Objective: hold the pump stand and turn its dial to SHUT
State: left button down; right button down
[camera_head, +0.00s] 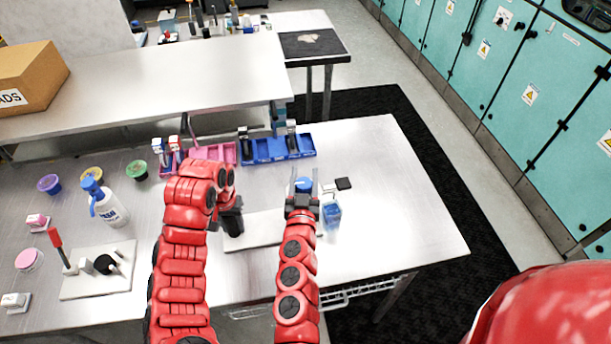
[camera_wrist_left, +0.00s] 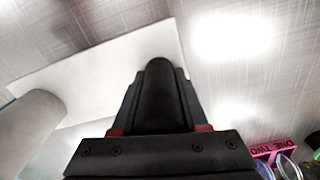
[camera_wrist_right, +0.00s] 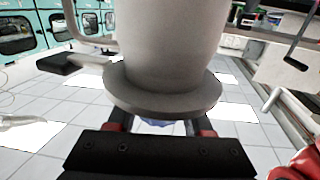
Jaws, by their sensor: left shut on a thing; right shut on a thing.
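The pump stand has a white base plate (camera_head: 262,229) lying on the table; the plate also shows in the left wrist view (camera_wrist_left: 95,68). My left gripper (camera_head: 233,220) is shut on a black post (camera_wrist_left: 160,90) at the plate's left end. My right gripper (camera_head: 303,188) is shut around the blue dial (camera_head: 304,184) at the other end. A grey column with a round flange (camera_wrist_right: 165,92) fills the right wrist view, and a lever with a black tip (camera_head: 344,184) points right in the head view. No SHUT mark is readable.
A container of blue liquid (camera_head: 332,214) stands close right of my right gripper. Blue bins (camera_head: 268,151) and a pink bin (camera_head: 222,152) line the back. A white bottle (camera_head: 107,207) and another small stand (camera_head: 97,281) are at left. The table's right side is clear.

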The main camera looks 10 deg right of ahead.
jog(key=n+y, duration=0.1)
jog(key=y, duration=0.1)
jog(key=n+y, duration=0.1)
jog(key=y, duration=0.1)
jog(key=shift+a+n+t, duration=0.2)
jog(key=shift+n+t, duration=0.1)
jog(key=shift+a+n+g+y, duration=0.15)
jog(key=shift+a+n+y, duration=0.1)
jog(key=shift+n+y, duration=0.6)
jog(key=shift+a+n+g+y, duration=0.15)
jog(key=shift+n+y, duration=0.25)
jog(key=shift+y, duration=0.75)
jog(key=shift+a+n+g+y, duration=0.1)
jog(key=shift+a+n+y, duration=0.2)
jog(key=shift+n+y, duration=0.55)
jog(key=shift+y, duration=0.25)
pick_arm(q)
jog(key=shift+d, duration=0.1)
pick_arm(e)
jog(key=shift+y, duration=0.3)
jog(key=shift+c, duration=1.5)
grip_release()
jog(key=shift+s+d, duration=0.1)
